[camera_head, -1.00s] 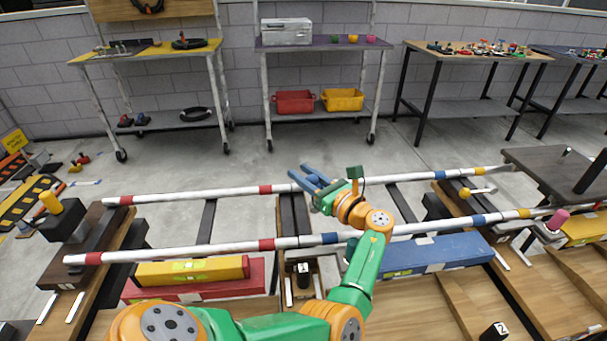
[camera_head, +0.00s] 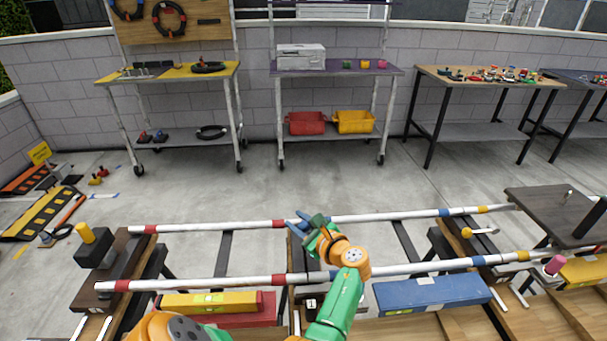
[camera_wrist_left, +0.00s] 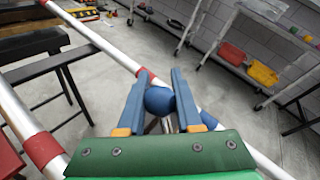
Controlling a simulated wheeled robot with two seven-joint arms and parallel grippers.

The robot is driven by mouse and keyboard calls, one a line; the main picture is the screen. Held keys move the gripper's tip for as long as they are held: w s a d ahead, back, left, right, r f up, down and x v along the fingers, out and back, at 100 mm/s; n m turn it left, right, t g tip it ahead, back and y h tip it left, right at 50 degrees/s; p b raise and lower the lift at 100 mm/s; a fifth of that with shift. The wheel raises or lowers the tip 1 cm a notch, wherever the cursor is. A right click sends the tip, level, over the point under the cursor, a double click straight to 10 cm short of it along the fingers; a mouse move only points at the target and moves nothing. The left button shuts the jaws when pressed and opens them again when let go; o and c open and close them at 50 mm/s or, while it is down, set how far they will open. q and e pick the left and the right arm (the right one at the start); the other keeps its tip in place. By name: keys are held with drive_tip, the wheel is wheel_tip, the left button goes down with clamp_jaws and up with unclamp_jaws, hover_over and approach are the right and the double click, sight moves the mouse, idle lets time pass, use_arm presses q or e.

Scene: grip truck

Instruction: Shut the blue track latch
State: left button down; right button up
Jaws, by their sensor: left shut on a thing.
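My left gripper (camera_head: 303,222) is at the far white rail, near the middle of the head view. In the left wrist view, its two blue fingers (camera_wrist_left: 160,98) are on both sides of a round blue knob (camera_wrist_left: 159,101), which I take as the handle of the blue track latch. The gripper is shut on this knob. A metal stem shows just below the knob. In the head view the gripper hides most of the latch, so its position cannot be told there. My right gripper is not in view.
The far rail (camera_head: 380,217) and near rail (camera_head: 205,283) run across the scene. A yellow-knobbed latch (camera_head: 480,232) and a pink-knobbed one (camera_head: 555,264) stand to the right. A blue box (camera_head: 432,294) and a yellow box (camera_head: 210,303) lie below the near rail.

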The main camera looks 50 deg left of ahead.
use_arm(q)
drive_tip(key=shift+s+a+f+n+p, duration=0.2)
drive_tip(key=shift+s+f+n+p, duration=0.15)
drive_tip(key=shift+p, duration=0.2)
drive_tip(key=shift+h, duration=0.3)
drive_tip(key=c, duration=0.6)
unclamp_jaws()
drive_tip(key=shift+w, duration=0.1)
